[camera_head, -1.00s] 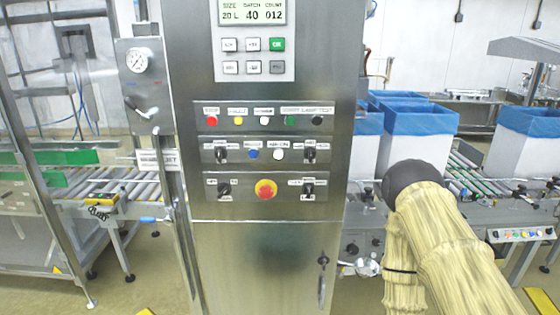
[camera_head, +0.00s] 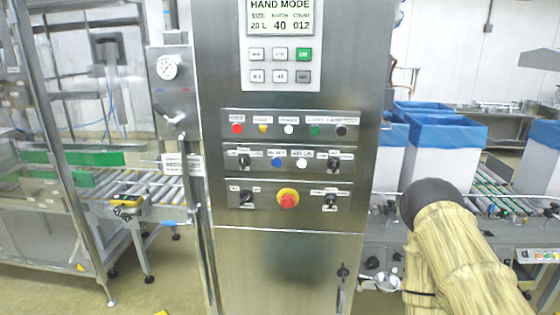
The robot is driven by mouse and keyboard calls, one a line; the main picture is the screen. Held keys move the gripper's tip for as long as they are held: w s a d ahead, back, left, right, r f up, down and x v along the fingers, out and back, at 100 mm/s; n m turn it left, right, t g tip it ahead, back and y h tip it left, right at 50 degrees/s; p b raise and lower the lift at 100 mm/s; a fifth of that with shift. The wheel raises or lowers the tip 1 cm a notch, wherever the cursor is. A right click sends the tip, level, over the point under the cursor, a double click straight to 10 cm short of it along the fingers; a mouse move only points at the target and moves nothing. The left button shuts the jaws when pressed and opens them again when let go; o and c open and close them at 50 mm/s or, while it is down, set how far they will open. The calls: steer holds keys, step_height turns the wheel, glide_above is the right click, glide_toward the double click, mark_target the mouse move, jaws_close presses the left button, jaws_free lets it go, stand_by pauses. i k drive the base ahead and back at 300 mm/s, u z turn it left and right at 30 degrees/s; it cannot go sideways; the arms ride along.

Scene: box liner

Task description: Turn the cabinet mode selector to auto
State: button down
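The steel control cabinet (camera_head: 290,265) stands upright in the middle of the head view. Its display (camera_head: 280,17) reads "HAND MODE", with size 20 L, batch 40 and count 012. Black selector knobs sit on the middle row at left (camera_head: 243,161) and right (camera_head: 334,163), and on the lower row at left (camera_head: 246,199) and right (camera_head: 331,201). Their labels are too small to read, so I cannot tell which is the mode selector. My arm, in a pale sleeve with a dark rounded joint, is at lower right, apart from the knobs. My gripper is out of view.
A red and yellow emergency stop (camera_head: 288,199) sits between the lower knobs. Coloured buttons and a keypad (camera_head: 280,66) are above. A gauge panel (camera_head: 169,67) and roller conveyor (camera_head: 150,199) stand left. Blue-lined boxes (camera_head: 445,132) stand behind right.

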mark_target(244, 162)
steer(key=z, duration=0.95)
steer(key=k, duration=0.95)
steer(key=u, duration=1.5)
steer(key=i, duration=0.5)
